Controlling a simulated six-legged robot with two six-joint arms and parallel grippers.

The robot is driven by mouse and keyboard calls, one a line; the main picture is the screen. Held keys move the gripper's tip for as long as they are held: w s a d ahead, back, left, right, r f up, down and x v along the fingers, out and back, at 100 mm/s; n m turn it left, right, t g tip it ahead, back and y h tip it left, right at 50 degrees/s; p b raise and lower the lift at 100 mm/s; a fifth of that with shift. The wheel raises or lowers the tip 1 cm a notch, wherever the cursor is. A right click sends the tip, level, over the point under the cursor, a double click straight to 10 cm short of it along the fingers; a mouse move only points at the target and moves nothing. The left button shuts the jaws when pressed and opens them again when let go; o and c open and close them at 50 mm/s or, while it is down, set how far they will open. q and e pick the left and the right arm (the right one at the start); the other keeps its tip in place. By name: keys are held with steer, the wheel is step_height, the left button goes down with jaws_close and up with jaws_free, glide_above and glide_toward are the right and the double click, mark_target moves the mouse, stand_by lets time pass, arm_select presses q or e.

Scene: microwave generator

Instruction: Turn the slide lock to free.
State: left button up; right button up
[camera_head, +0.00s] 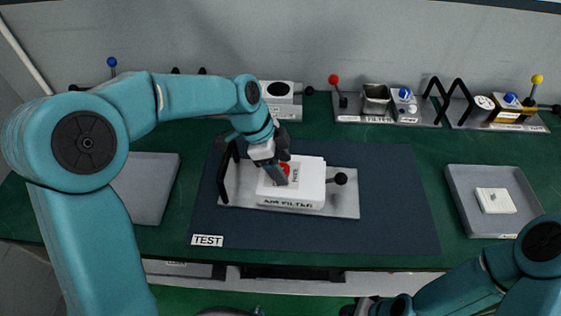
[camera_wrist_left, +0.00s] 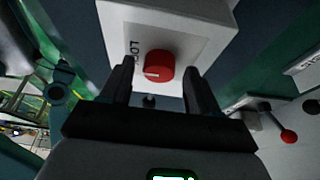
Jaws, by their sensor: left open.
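The white air filter unit (camera_head: 300,198) sits on a grey plate in the middle of the dark mat. A red round knob (camera_head: 286,168) stands on its top face. In the left wrist view the red knob (camera_wrist_left: 160,65) has a pale pointer mark, with black letters beside it, partly covered, seemingly LOCK. My left gripper (camera_head: 281,176) is over the unit's top. In the wrist view its fingers (camera_wrist_left: 155,75) are spread on either side of the knob; contact cannot be told. My right gripper (camera_head: 362,306) is at the bottom edge, mostly cut off.
A black ball-ended lever (camera_head: 340,179) sticks out at the unit's right, and a black handle (camera_head: 228,170) stands at its left. A grey tray (camera_head: 460,205) with a white block (camera_head: 495,200) lies at right. Several devices line the back. The mat's right part is clear.

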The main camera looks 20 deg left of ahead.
arm_select(q)
steer(key=shift+s+a+r, duration=0.1)
steer(key=shift+s, duration=0.05)
steer(key=c, duration=1)
steer(key=shift+c, duration=0.2)
steer(key=n+b, duration=0.1)
steer(key=n+t+b, duration=0.1)
steer(key=n+b, duration=0.1)
steer(key=shift+f+n, duration=0.2)
steer(key=shift+n, duration=0.1)
steer(key=n+t+y+b, duration=0.1)
steer(key=n, duration=0.1)
steer(key=n+b, duration=0.1)
steer(key=n, duration=0.2)
steer(key=shift+s+d+t+y+b, duration=0.15)
steer(key=shift+d+t+y+b, duration=0.05)
steer(key=shift+t+y+b, duration=0.2)
steer(key=n+y+b, duration=0.1)
steer(key=n+b, duration=0.1)
steer(key=n+y+b, duration=0.1)
steer(key=n, duration=0.2)
steer(key=shift+d+n+t+b, duration=0.15)
steer(key=shift+n+t+b, duration=0.15)
steer(key=shift+t+b, duration=0.1)
steer(key=shift+r+n+y+b, duration=0.1)
steer(key=shift+n+y+b, duration=0.8)
steer(key=shift+n, duration=1)
